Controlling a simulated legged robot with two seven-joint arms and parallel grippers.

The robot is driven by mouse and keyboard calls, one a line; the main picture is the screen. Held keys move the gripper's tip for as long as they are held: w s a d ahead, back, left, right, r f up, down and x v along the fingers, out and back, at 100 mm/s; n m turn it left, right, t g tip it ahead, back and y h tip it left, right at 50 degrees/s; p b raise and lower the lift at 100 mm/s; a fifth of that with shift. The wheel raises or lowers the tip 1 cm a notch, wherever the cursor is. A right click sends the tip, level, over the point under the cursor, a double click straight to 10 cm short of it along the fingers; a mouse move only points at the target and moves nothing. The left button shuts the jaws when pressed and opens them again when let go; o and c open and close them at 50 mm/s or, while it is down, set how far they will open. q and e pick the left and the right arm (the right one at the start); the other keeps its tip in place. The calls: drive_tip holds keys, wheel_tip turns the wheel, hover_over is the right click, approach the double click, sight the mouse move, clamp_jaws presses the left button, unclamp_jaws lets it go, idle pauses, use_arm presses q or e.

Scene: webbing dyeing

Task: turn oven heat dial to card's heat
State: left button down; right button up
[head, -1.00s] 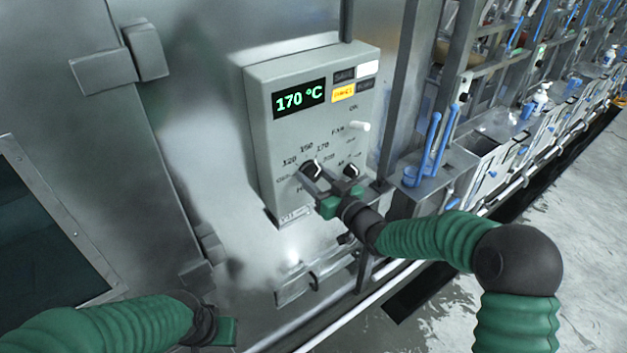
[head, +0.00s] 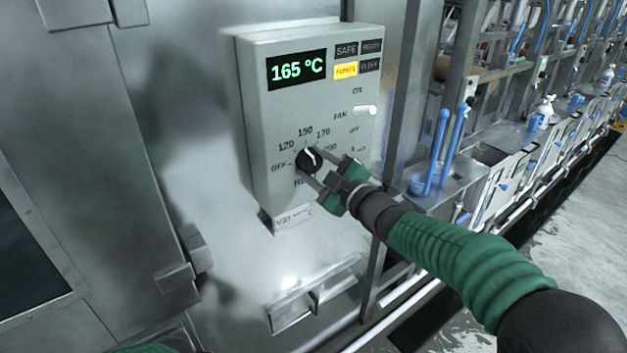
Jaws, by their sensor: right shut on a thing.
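The oven's control box (head: 258,125) is a pale grey panel on the steel oven wall. Its display (head: 296,69) reads 165 °C in green. The black heat dial (head: 307,160) has a white pointer aimed up, near the 150 mark, within a scale of OFF, 120, 150, 170 and 200. My right gripper (head: 318,172) is shut on the heat dial, its fingers either side of the knob.
A white fan switch (head: 365,110) sticks out above and right of the dial. Status lamps include a lit yellow one (head: 345,71). A steel handle (head: 314,294) juts out below. Blue-handled tools (head: 437,150) stand in a holder on the right.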

drive_tip(key=n+b, duration=0.2)
drive_tip(key=f+n+b, duration=0.1)
drive_tip(key=n+b, duration=0.1)
drive_tip(key=shift+a+n+b, duration=0.1)
drive_tip(key=shift+n+b, duration=0.65)
drive_tip(key=shift+n, duration=0.35)
drive_tip(key=o, duration=1.1)
drive_tip(key=shift+s+r, duration=0.1)
drive_tip(key=shift+c, duration=0.2)
drive_tip(key=shift+o, duration=1.4)
drive_tip(key=shift+s+r, duration=0.1)
drive_tip(key=shift+r, duration=0.15)
drive_tip(key=shift+d, duration=0.2)
